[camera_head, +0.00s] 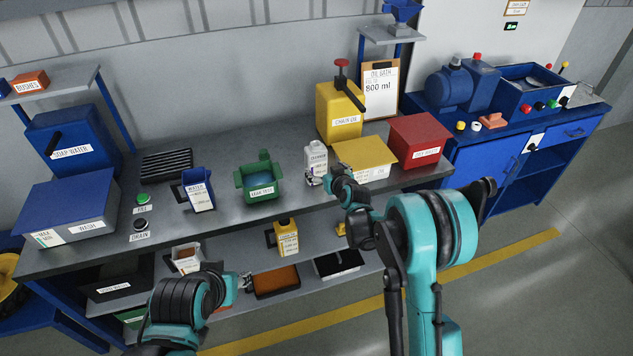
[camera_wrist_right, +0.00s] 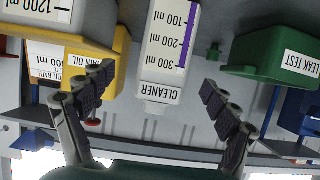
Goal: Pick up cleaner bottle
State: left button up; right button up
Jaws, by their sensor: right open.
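The cleaner bottle (camera_head: 316,157) is white with a labelled scale and stands upright on the bench top, between the green leak test container and the yellow box. My right gripper (camera_head: 318,180) is just in front of it, partly covering its lower part. In the right wrist view the cleaner bottle (camera_wrist_right: 166,45) appears upside down between the two spread fingers of the right gripper (camera_wrist_right: 158,84). The right gripper is open and I see no clear finger contact. My left gripper (camera_head: 246,282) is low at the shelf front, too small to read its jaws.
The green leak test container (camera_head: 259,178) is left of the bottle. A blue labelled jug (camera_head: 198,188) stands farther left.

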aim_at(318, 167)
jog(key=shift+a+f, duration=0.15)
jog(key=shift+f, duration=0.35)
jog(key=shift+w+a+f, duration=0.1)
jog(key=shift+w+f, duration=0.15)
jog(key=shift+f, duration=0.05)
jog(key=b+x, duration=0.1)
jog(key=x, duration=0.2)
jog(key=b+x, duration=0.2)
jog(key=x, duration=0.1)
jog(key=shift+w+a+f, duration=0.1)
jog(key=shift+w+a, duration=0.15)
jog(key=shift+a, duration=0.1)
jog(key=shift+w, duration=0.35)
jog(key=shift+c, duration=0.6)
jog(key=c, duration=1.5)
